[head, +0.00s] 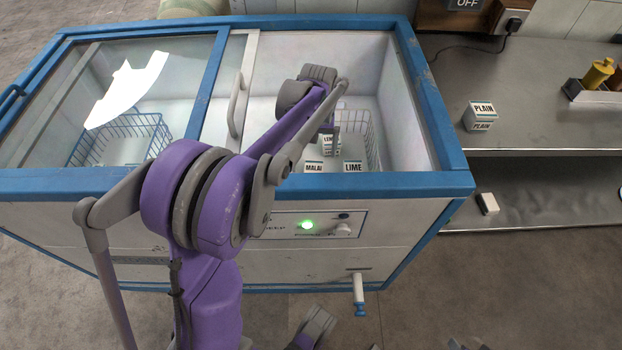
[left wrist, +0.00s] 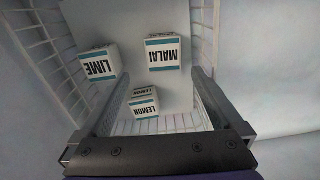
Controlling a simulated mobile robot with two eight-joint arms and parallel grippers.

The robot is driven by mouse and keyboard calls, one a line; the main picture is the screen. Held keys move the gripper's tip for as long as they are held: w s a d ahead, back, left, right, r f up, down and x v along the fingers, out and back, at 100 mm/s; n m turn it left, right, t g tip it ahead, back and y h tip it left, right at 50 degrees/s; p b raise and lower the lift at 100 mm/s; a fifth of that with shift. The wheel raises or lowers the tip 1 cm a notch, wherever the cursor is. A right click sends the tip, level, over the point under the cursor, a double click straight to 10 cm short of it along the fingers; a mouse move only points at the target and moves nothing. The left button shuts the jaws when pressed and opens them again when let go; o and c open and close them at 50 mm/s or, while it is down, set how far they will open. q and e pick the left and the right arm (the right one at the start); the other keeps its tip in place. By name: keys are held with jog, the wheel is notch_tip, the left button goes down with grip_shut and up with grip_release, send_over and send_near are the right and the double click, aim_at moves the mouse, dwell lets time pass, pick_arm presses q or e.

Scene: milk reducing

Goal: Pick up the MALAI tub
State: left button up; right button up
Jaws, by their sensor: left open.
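The MALAI tub (head: 313,167) is a white box with a teal band, low in the open right half of the freezer, near its front wall. In the left wrist view the MALAI tub (left wrist: 162,54) lies just beyond the fingertips, between their lines and nearer the right finger. My left gripper (left wrist: 160,76) is open and empty, pointing down into the freezer. In the head view my own arm partly hides it. A LIME tub (left wrist: 98,63) sits beside MALAI, with a gap. LEMON tubs (left wrist: 144,106) show between the fingers, apparently below them.
A wire basket (left wrist: 52,50) surrounds the tubs. The freezer's blue rim (head: 400,185) and the sliding glass lid's handle (head: 236,105) border the opening. PLAIN tubs (head: 480,116) stand on the steel counter (head: 540,130) at right.

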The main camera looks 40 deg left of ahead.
aim_at(314, 168)
pick_arm(q)
notch_tip(314, 168, down, 3)
jog(key=shift+r, duration=0.1)
jog(key=shift+s+f+b, duration=0.25)
jog(key=shift+f+b, duration=0.25)
jog(key=shift+f, duration=1.05)
jog(key=shift+s+f+b, duration=0.2)
jog(key=shift+f+b, duration=0.3)
jog(key=shift+f, duration=1)
jog(key=c, duration=1.5)
